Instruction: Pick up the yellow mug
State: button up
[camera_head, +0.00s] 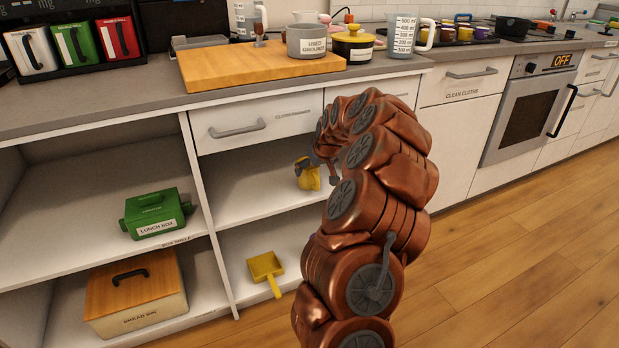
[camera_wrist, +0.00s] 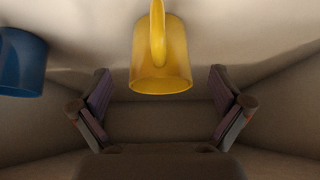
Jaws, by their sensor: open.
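The yellow mug (camera_head: 308,176) stands on the middle shelf of the right-hand open compartment, partly hidden by my arm in the head view. In the wrist view the yellow mug (camera_wrist: 161,58) is at the top centre, its handle facing the camera. My gripper (camera_wrist: 165,105) is open, with its two fingers spread wide to the left and right of the mug's line. The mug appears just beyond the fingertips, and nothing is held. In the head view my gripper (camera_head: 322,168) is right at the mug, small and partly hidden by my arm.
A blue object like a mug (camera_wrist: 20,64) is left of the yellow mug in the wrist view. A vertical divider (camera_head: 207,215) separates this compartment from one holding a green lunch box (camera_head: 154,215). A yellow dustpan (camera_head: 267,268) lies on the shelf below. A drawer (camera_head: 258,121) is above.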

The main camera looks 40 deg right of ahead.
aim_at(311, 175)
jog(key=b+x, duration=0.1)
jog(key=x, duration=0.4)
jog(key=c, duration=1.4)
